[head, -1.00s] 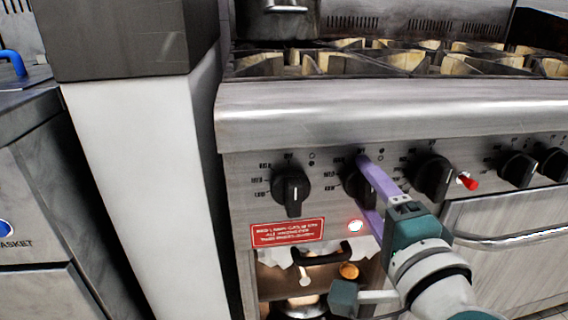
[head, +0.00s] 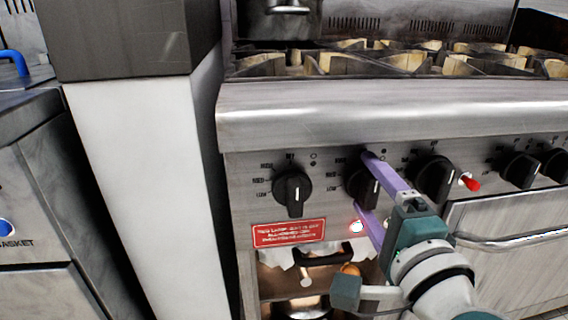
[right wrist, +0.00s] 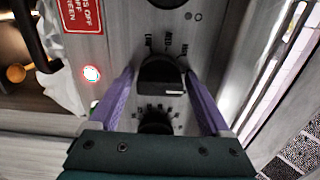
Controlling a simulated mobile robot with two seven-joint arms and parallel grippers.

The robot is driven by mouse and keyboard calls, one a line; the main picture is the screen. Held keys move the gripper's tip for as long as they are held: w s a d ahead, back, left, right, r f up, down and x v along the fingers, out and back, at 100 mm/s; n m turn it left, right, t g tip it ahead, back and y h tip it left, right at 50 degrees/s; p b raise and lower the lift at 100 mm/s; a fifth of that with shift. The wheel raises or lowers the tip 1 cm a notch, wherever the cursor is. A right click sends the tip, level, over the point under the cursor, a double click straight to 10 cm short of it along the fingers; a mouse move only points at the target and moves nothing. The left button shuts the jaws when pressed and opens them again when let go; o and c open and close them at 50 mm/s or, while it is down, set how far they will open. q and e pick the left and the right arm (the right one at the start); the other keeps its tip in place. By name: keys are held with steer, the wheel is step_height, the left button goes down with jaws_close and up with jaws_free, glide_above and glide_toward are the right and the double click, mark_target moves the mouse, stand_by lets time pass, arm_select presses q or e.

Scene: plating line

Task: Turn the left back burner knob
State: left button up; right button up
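A row of black knobs runs along the stove's steel front panel. The second knob from the left (head: 362,188) sits between the two purple fingers of my right gripper (head: 372,184). In the right wrist view this knob (right wrist: 162,76) stands between the spread fingers (right wrist: 160,88), the right one close to its side. I cannot tell whether either finger touches it. The leftmost knob (head: 292,194) is free, with its pointer roughly upright. The third knob (head: 436,178) is right of the gripper. I cannot read which burner each knob serves. My left gripper is out of view.
A red warning label (head: 288,232) and a lit indicator (head: 357,226) lie below the knobs. An opening with a black handle (head: 323,254) is beneath. A red-tipped part (head: 470,182) sticks out right of the third knob. A white pillar (head: 150,190) stands at left.

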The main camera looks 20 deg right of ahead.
steer(key=shift+o, duration=0.7)
steer(key=v, duration=1)
steer(key=shift+p, duration=0.45)
